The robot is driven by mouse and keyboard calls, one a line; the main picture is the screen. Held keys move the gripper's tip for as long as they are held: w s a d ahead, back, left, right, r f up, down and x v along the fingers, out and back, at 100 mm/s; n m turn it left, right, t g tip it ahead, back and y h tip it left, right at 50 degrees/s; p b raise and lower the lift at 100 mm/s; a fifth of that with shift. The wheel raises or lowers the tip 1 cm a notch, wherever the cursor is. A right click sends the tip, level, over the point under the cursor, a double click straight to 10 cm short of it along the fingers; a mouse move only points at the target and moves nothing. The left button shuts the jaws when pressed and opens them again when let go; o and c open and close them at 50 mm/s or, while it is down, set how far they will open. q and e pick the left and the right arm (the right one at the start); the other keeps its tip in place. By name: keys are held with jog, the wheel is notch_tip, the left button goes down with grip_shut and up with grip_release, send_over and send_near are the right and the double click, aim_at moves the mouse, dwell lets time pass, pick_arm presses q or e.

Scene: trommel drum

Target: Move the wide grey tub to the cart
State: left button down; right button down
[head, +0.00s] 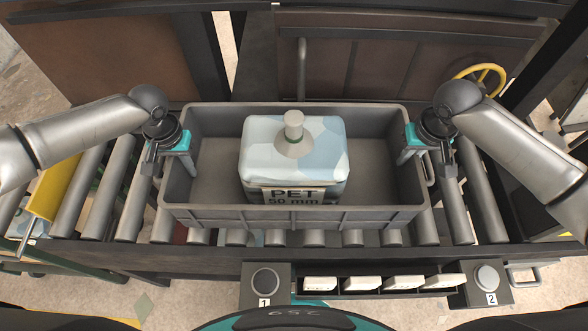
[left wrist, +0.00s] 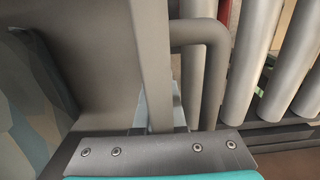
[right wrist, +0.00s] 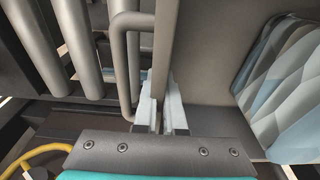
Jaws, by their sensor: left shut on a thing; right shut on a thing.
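The wide grey tub (head: 293,215) sits on the roller conveyor in the middle of the head view. Inside it stands a pale blue-and-white block (head: 262,135) with a grey knob on top and a sign reading PET 50 mm. My left gripper (head: 168,168) is shut on the tub's left side wall. In the left wrist view the tub's wall (left wrist: 152,60) runs into the jaws beside a bent handle bar. My right gripper (head: 415,150) is shut on the right side wall; that wall also shows in the right wrist view (right wrist: 160,50), beside a handle bar.
Bare rollers (head: 100,200) lie left and right of the tub. A dark panel with a handle (head: 302,65) and a yellow handwheel (head: 484,76) stand behind. Buttons 1 (head: 265,282) and 2 (head: 487,278) flank white labels in front. No cart is clearly identifiable.

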pick_arm(q)
jog(key=shift+w+r, duration=0.15)
pick_arm(e)
jog(key=shift+w+r, duration=0.1)
jog(key=shift+r, duration=0.05)
dwell(0.4)
